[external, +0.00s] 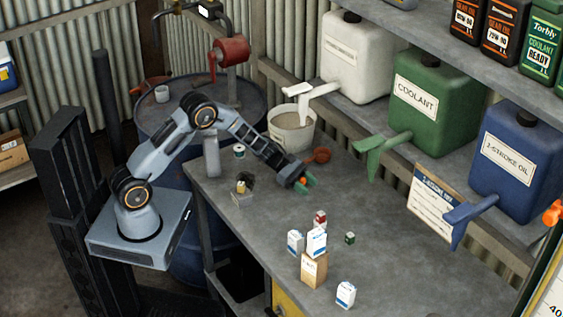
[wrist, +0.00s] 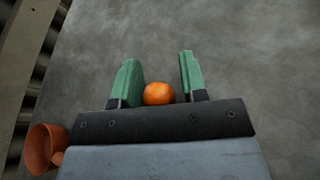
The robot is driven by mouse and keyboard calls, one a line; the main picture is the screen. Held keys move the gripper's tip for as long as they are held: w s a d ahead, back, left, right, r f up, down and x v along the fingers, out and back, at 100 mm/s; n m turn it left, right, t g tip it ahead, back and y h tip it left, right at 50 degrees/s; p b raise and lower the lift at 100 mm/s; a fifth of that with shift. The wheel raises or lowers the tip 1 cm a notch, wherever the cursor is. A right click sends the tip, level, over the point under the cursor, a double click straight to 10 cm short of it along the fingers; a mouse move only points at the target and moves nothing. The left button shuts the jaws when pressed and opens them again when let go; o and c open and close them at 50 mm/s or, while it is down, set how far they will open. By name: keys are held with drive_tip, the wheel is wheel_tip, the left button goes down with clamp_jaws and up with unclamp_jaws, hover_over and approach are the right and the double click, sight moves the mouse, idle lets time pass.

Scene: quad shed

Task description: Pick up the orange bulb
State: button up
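The orange bulb (wrist: 159,93) is a small round orange thing in the wrist view, close to the palm of my gripper (wrist: 158,78). It sits between the two green fingers, nearer the left one, with a gap on its right. The fingers stand apart and my gripper looks open around it. In the external view, my gripper (external: 306,183) is low over the workbench, and a bit of the orange bulb (external: 303,181) shows between the green fingers. I cannot tell whether the bulb touches the bench or the left finger.
An orange-red scoop (external: 318,155) lies close by, also in the wrist view (wrist: 45,150). A white bucket (external: 291,132) stands behind. Small cartons (external: 317,243) and a brown box (external: 314,270) stand toward the front. A green jerrycan's spout (external: 382,155) overhangs the bench. The bench right of my gripper is clear.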

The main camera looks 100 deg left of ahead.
drive_tip(key=c, duration=0.5)
drive_tip(key=shift+r, duration=0.1)
